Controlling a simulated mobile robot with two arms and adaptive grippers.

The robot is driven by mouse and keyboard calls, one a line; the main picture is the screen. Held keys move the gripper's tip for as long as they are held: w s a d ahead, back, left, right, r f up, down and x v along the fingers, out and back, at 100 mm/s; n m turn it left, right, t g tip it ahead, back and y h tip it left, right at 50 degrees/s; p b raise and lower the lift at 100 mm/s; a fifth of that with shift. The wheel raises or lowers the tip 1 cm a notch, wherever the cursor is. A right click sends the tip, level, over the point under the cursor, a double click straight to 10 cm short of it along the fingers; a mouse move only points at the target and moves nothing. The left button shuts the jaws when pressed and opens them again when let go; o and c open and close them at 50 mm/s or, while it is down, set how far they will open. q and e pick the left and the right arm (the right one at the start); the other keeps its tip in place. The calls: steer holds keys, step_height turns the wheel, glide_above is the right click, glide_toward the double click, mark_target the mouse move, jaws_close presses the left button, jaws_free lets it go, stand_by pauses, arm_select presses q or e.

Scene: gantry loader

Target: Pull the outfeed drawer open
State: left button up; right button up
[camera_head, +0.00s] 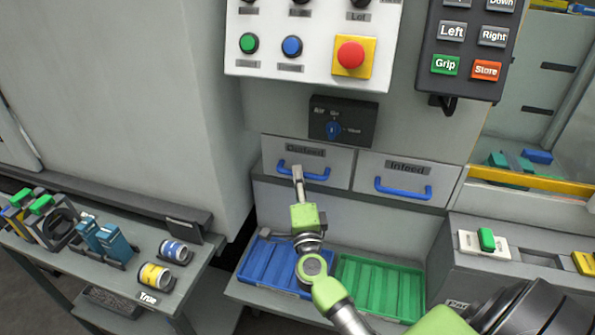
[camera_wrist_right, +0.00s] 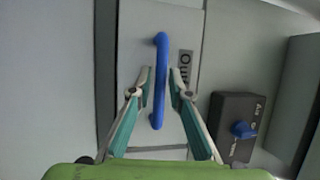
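The outfeed drawer (camera_head: 335,165) is the left of two grey drawers in the head view, and its front sits flush with the machine. Its blue handle (camera_head: 318,175) is a bar across the front. My right gripper (camera_head: 297,172) is at the left part of this handle. In the right wrist view the handle (camera_wrist_right: 160,80) runs between the two fingers of my right gripper (camera_wrist_right: 162,88), with a gap on each side. The fingers are open. The depth between fingertips and handle is hard to tell. My left gripper is not in view.
The infeed drawer (camera_head: 366,184) is just to the right. A black switch box (camera_head: 360,130) sits above the outfeed drawer. Below are a blue tray (camera_head: 248,272) and a green tray (camera_head: 418,290). A side table (camera_head: 110,240) with tools stands at left.

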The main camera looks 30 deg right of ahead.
steer(key=shift+x, duration=1)
jaws_close()
steer(key=shift+s+a, duration=0.1)
